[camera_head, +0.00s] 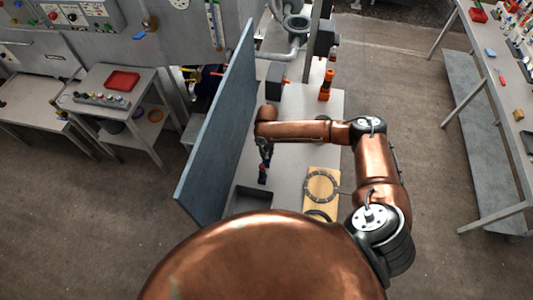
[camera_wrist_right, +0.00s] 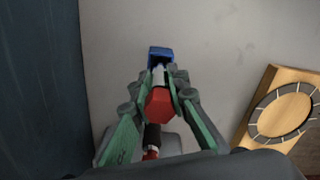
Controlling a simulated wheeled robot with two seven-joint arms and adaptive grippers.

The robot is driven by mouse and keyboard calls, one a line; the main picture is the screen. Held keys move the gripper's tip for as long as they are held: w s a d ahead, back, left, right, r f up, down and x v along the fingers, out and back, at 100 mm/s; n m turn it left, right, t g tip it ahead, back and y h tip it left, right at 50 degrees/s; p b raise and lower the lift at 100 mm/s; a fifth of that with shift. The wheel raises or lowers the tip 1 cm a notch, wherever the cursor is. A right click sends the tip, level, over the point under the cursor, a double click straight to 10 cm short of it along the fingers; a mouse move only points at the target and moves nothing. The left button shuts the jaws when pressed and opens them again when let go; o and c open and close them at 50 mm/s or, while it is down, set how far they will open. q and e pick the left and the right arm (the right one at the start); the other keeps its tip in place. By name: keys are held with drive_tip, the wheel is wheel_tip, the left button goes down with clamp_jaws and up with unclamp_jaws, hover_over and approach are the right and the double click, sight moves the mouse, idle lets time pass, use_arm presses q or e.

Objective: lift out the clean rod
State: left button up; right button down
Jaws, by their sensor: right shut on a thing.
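My right gripper (camera_head: 265,156) is over the light grey table, beside the blue-grey panel. It is shut on a rod-like piece (camera_head: 262,173), small and dark with red and blue in this view. In the right wrist view, the gripper's two green-grey fingers (camera_wrist_right: 160,82) close on the rod from both sides. The rod there shows a red faceted part (camera_wrist_right: 160,104), a pale grey shaft (camera_wrist_right: 158,76) and a blue end (camera_wrist_right: 159,54). I cannot tell whether the rod touches anything below, or whether it is clean. My left gripper is out of view.
The tall blue-grey panel (camera_head: 222,125) stands close on the left. A wooden board (camera_head: 333,178) with a dark marked ring is to the right. An orange and black device (camera_head: 326,88) stands farther back.

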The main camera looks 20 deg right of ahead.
drive_tip(key=shift+r, duration=0.2)
drive_tip(key=shift+r+p, duration=2.55)
drive_tip(key=shift+r, duration=0.05)
